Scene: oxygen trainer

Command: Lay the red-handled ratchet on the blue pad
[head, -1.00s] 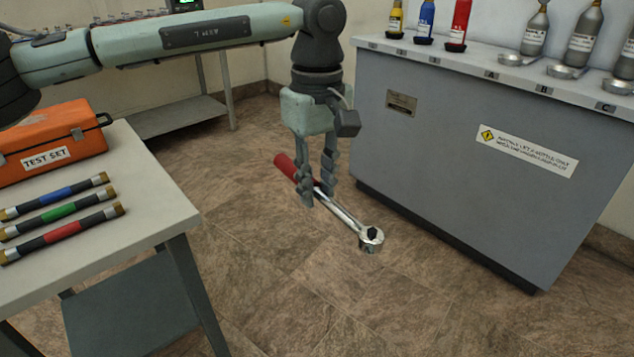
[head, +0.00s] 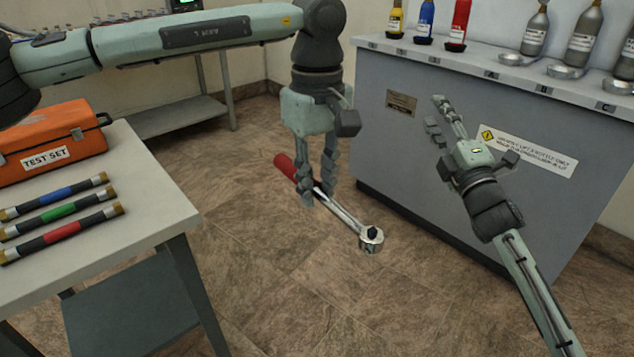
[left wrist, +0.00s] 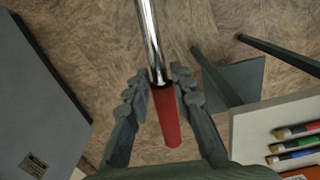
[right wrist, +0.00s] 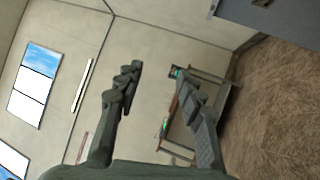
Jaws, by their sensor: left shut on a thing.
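The red-handled ratchet (head: 346,215) is held in the air above the floor by my left gripper (head: 318,198). Its red handle points up and left in the head view, and its silver head hangs lower right. In the left wrist view the ratchet's red handle (left wrist: 167,115) lies between the fingers of my left gripper (left wrist: 162,88), with the chrome shaft running to the top edge. My right gripper (head: 436,112) is open and empty in front of the grey cabinet; its spread fingers show in the right wrist view (right wrist: 160,85). No blue pad is seen in any view.
A light table (head: 160,205) at left bears an orange test set case (head: 45,145) and several banded hoses (head: 60,210). The grey cabinet (head: 440,150) at right carries bottles and small dishes on top. Open floor (head: 290,300) lies between them.

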